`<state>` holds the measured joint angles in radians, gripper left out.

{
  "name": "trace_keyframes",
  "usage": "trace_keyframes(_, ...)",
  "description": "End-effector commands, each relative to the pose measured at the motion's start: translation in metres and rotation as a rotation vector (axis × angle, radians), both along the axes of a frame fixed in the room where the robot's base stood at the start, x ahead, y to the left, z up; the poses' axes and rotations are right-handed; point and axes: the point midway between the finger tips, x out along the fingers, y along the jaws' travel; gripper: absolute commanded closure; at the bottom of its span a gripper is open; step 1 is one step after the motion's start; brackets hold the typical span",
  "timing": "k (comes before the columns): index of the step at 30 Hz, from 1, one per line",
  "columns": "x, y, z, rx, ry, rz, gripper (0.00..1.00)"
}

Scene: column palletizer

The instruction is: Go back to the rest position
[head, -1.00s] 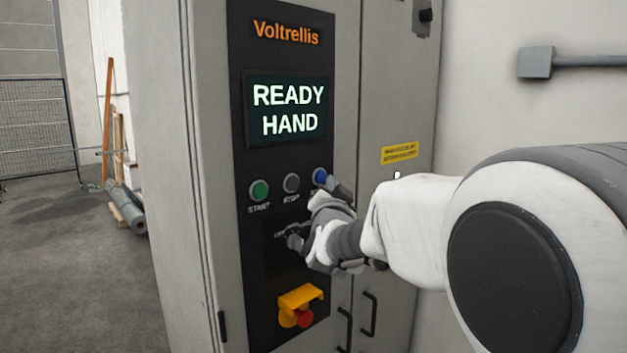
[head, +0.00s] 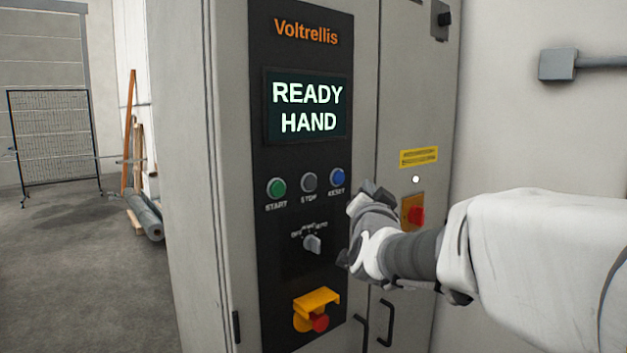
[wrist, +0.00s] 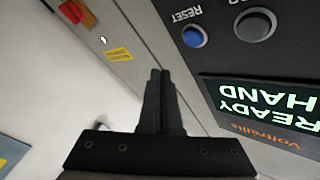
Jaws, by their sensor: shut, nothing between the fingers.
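My gripper (head: 368,190) is in front of the control cabinet, just right of and below the blue RESET button (head: 337,177), apart from it. In the wrist view its two fingers (wrist: 160,75) are together and empty, with the RESET button (wrist: 194,36) beyond them to the right. The green START button (head: 276,188) and grey STOP button (head: 309,182) are in clear view. The selector knob (head: 312,243) below them shows uncovered. The screen (head: 307,107) reads READY HAND.
A red emergency button under a yellow guard (head: 316,302) sits low on the panel. Door handles (head: 386,322) stick out below. Open floor (head: 80,260) lies to the left.

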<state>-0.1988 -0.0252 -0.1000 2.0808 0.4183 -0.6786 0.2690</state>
Motion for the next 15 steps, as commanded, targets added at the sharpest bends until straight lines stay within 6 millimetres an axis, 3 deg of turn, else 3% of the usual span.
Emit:
trace_keyframes(10, -0.001, 0.000, -0.001, -0.003, 0.006, 0.004, 1.00)
trace_keyframes(15, -0.019, 0.006, -0.011, -0.038, 0.108, 0.058, 1.00)
